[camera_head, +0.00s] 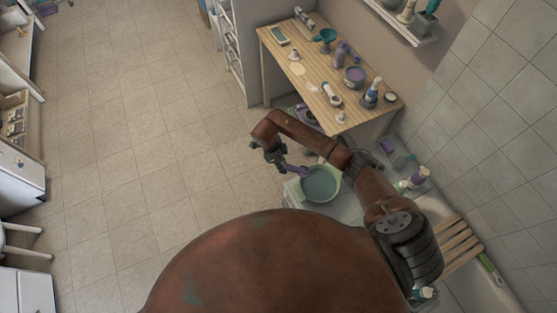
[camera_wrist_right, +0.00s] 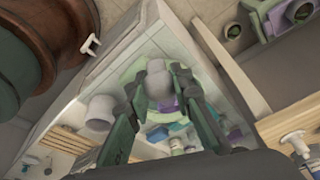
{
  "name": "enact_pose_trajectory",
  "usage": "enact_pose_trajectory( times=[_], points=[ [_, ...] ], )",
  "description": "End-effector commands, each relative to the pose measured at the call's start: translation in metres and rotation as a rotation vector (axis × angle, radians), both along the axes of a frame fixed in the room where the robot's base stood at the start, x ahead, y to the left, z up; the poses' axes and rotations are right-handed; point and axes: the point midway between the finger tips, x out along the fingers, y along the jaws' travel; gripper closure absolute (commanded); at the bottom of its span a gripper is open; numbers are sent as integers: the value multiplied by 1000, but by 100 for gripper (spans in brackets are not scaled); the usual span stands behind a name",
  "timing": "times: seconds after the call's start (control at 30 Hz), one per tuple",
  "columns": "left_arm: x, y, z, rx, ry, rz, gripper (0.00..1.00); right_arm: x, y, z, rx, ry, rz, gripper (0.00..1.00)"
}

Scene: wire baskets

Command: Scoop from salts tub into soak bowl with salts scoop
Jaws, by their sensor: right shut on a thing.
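My right gripper (camera_head: 281,163) is shut on the purple salts scoop (camera_head: 296,171), just left of the soak bowl. The scoop reaches toward the left rim of the bowl; I cannot tell whether it carries salts. The pale green soak bowl (camera_head: 334,197) has a grey-teal inside. In the right wrist view the dark fingers (camera_wrist_right: 160,92) close around a pale piece, with purple showing beyond. A purple tub with a pale top (camera_head: 355,77), perhaps the salts tub, stands on the wooden table. My left gripper is not in view.
The wooden table (camera_head: 292,62) holds bottles, a green funnel-like thing (camera_head: 326,36) and small items. A bath with a wooden slatted rack (camera_head: 460,247) and bottles (camera_head: 415,179) lies at the right. The tiled floor (camera_head: 150,120) at left is clear.

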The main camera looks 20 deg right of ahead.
Motion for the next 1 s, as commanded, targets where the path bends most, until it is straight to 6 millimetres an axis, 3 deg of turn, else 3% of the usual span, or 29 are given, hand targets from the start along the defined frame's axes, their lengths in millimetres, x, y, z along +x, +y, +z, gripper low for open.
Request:
enact_pose_trajectory(
  times=[0.27,0.7,0.8,1.0],
  points=[
    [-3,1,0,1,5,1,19,-7,11,-14,18,-8,-58,100],
    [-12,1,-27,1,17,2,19,-7,11,-53,19,-8,-55,100],
    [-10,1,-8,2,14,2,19,-11,4,-37,89,-37,-58,100],
    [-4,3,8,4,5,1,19,-16,-7,-21,220,-96,-61,100]
  ],
)
